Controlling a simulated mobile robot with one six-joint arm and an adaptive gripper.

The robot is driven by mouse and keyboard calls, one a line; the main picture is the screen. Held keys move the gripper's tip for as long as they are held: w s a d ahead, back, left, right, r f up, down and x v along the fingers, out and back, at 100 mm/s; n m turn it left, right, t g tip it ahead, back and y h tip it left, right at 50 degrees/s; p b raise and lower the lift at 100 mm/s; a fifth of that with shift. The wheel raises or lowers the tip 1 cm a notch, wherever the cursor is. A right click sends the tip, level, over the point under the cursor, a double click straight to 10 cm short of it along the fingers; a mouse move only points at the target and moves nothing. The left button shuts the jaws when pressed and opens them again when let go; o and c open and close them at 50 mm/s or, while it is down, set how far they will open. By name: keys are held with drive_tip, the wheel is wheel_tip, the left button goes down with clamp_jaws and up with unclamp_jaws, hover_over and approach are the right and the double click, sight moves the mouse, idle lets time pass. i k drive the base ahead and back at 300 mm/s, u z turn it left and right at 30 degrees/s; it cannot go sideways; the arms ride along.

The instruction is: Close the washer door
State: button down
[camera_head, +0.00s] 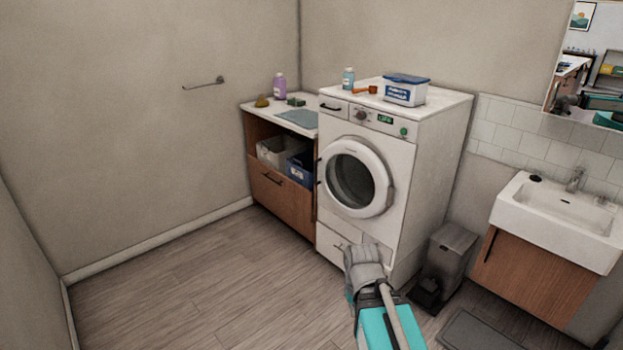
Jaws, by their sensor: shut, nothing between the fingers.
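The white washer (408,170) stands against the back wall, with its front facing me. Its round door (379,165) has a white ring around dark glass and sits at or very near the washer's front. I cannot tell whether it is fully flush or slightly ajar. My gripper (361,250) is shut and empty. It shows below the door, in front of the washer's lower front, and partly hides that area. I cannot tell if it touches the washer.
A wooden cabinet (275,192) with bins stands left of the washer. A grey pedal bin (450,250) and a sink (555,212) are to the right. A box (406,93) and bottle (348,78) stand on the washer. The floor (215,285) at left is clear.

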sight(384, 193)
drive_tip(key=u, duration=0.1)
drive_tip(key=i, duration=1)
drive_tip(key=z, duration=0.05)
